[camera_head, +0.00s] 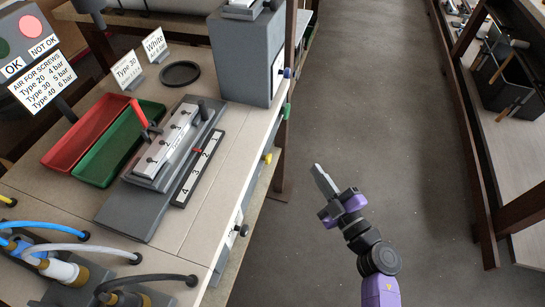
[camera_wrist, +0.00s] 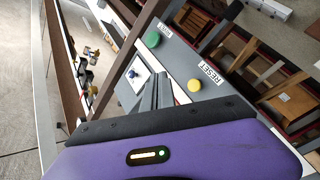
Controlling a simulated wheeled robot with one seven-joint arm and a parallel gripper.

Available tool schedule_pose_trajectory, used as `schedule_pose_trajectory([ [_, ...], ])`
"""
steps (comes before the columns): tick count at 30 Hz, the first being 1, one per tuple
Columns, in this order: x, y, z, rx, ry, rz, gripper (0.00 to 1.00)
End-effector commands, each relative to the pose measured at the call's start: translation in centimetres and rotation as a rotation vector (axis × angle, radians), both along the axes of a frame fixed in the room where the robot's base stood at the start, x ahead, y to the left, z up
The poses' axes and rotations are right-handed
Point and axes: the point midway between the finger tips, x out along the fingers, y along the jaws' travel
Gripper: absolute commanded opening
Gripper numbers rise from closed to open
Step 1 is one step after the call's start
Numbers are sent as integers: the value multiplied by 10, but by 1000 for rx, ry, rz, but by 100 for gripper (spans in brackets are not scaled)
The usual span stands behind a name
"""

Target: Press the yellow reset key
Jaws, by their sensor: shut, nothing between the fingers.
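The yellow reset key (camera_wrist: 194,85) is a round button on a grey strip, beside a RESET label (camera_wrist: 210,73), in the wrist view. In the head view a small yellow knob (camera_head: 267,158) stands out from the table's right side. My gripper (camera_head: 320,170) is over the aisle to the right of that knob, apart from it. In the wrist view my gripper's fingers (camera_wrist: 155,80) are shut and empty, left of the yellow key. No contact shows.
A green button (camera_wrist: 152,40) sits further along the same strip. The table (camera_head: 215,160) carries red (camera_head: 85,130) and green (camera_head: 115,150) trays, a clamping fixture (camera_head: 165,150) and a grey box (camera_head: 245,60). The aisle floor (camera_head: 380,100) is clear; a shelf unit stands right.

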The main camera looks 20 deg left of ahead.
Motion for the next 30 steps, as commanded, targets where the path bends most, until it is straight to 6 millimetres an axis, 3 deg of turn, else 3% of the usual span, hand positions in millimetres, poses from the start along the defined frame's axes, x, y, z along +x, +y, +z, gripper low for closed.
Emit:
schedule_pose_trajectory([
  [7, 0, 13, -1, -1, -2, 2, 0],
  [22, 3, 74, 1, 1, -2, 1, 0],
  [30, 3, 87, 0, 1, -1, 0, 0],
])
